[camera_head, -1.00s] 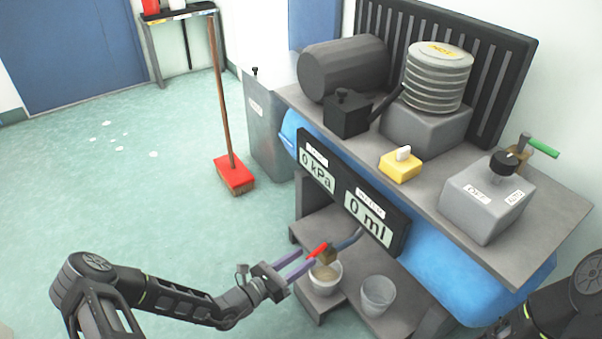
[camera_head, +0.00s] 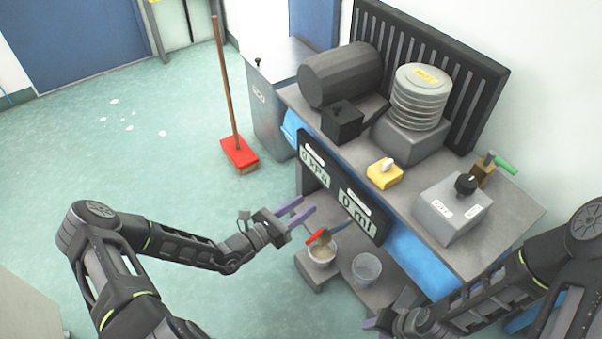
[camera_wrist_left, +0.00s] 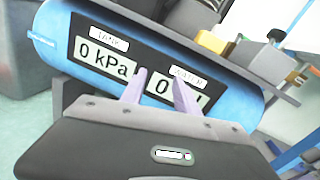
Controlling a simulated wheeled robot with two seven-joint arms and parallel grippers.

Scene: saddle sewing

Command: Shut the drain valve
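In the left wrist view the fingertips (camera_wrist_left: 161,76) stand apart before the display panel (camera_wrist_left: 128,62); the valve is not visible there. My right gripper (camera_head: 374,323) is low at the bottom, mostly hidden behind its own arm.
The blue tank (camera_head: 415,262) lies under the grey bench top (camera_head: 405,205). The panel (camera_head: 337,187) reads 0 kPa and 0 ml. A clear cup (camera_head: 366,268) stands beside the bucket on the lower shelf. A red broom (camera_head: 240,153) stands on open floor at left.

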